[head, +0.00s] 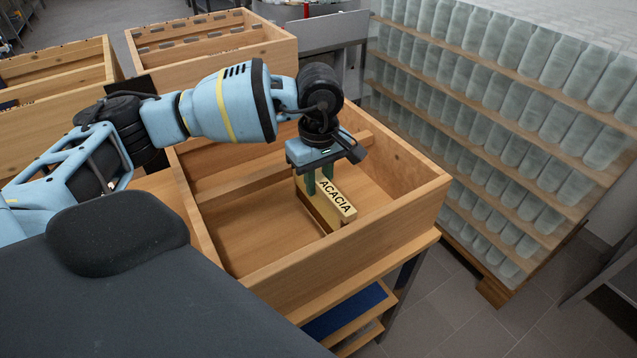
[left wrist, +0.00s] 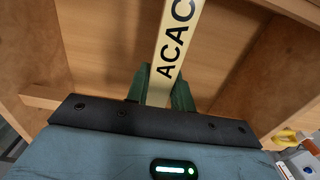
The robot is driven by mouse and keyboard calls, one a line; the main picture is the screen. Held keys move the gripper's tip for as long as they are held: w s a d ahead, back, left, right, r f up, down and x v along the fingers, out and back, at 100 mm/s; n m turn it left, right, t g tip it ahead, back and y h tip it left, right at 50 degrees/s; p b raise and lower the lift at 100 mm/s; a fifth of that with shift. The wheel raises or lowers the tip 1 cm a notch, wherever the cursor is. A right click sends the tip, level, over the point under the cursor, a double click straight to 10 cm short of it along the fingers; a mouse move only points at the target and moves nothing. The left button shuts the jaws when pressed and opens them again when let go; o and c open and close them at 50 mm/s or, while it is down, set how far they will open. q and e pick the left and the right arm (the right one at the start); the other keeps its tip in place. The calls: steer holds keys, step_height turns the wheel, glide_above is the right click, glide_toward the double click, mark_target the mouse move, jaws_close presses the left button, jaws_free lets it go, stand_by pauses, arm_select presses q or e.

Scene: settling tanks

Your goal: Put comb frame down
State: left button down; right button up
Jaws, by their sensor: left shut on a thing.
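The comb frame (head: 339,200) is a pale yellow wooden bar marked ACACIA, with a darker wooden part below it. My left gripper (head: 318,183) points down into an open wooden box (head: 330,262) and is shut on the bar with its green fingers. In the left wrist view the bar (left wrist: 178,35) runs up from between the green fingers (left wrist: 165,88). The frame is inside the box's walls, near its right side. I cannot tell whether its lower edge touches the box floor. My right gripper is not in view.
More open wooden boxes (head: 215,42) stand behind and to the left. A pallet rack of glass jars (head: 500,110) stands close on the right. A blue-topped shelf (head: 345,312) lies below the box. Much of the box floor (head: 262,228) left of the frame is bare.

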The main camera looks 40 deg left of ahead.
arm_select(q)
steer(key=shift+f, duration=0.55)
steer(key=shift+f, duration=0.5)
steer(key=c, duration=1.2)
jaws_free()
step_height(320, 180, up, 13)
